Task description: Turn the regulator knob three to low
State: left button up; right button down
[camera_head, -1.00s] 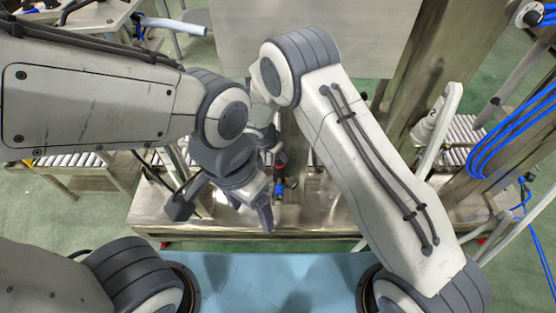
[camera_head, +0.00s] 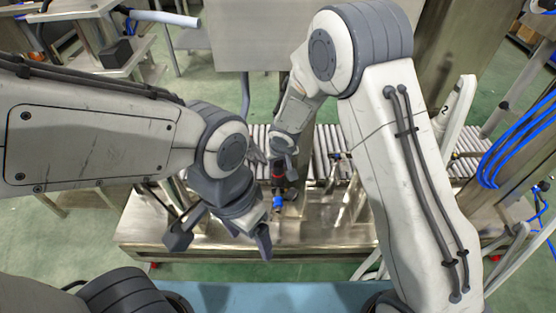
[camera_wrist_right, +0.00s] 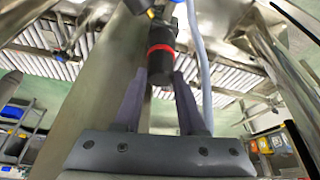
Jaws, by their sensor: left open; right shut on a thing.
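The regulator (camera_head: 279,172) is a small dark cylinder with red, above a blue fitting (camera_head: 277,203), in the middle of the head view. In the right wrist view, its black knob (camera_wrist_right: 161,66) with a red band stands between the fingers. My right gripper (camera_wrist_right: 161,78) is shut on this knob. In the head view the fingers of my right gripper are hard to make out near the regulator. I cannot read any mark or number on the knob. My left gripper (camera_head: 220,242) is open and empty, to the lower left of the regulator.
A roller conveyor (camera_head: 326,150) runs behind the regulator. A metal bench (camera_head: 340,238) lies below it. A steel post (camera_wrist_right: 108,75) stands left of the knob in the right wrist view, and a grey hose (camera_wrist_right: 198,50) hangs close on its right. Blue cables (camera_head: 510,140) hang at the right.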

jog(key=shift+w+r+n+y+p, duration=0.3)
jog(key=shift+r+n+y+p, duration=0.15)
jog(key=shift+n+p, duration=0.65)
jog(key=shift+f+p, duration=0.1)
jog(key=shift+p, duration=0.7)
jog(key=shift+c, duration=2.4)
grip_release()
jog(key=shift+d, duration=0.1)
jog(key=p+v, duration=0.6)
jog(key=v, duration=0.4)
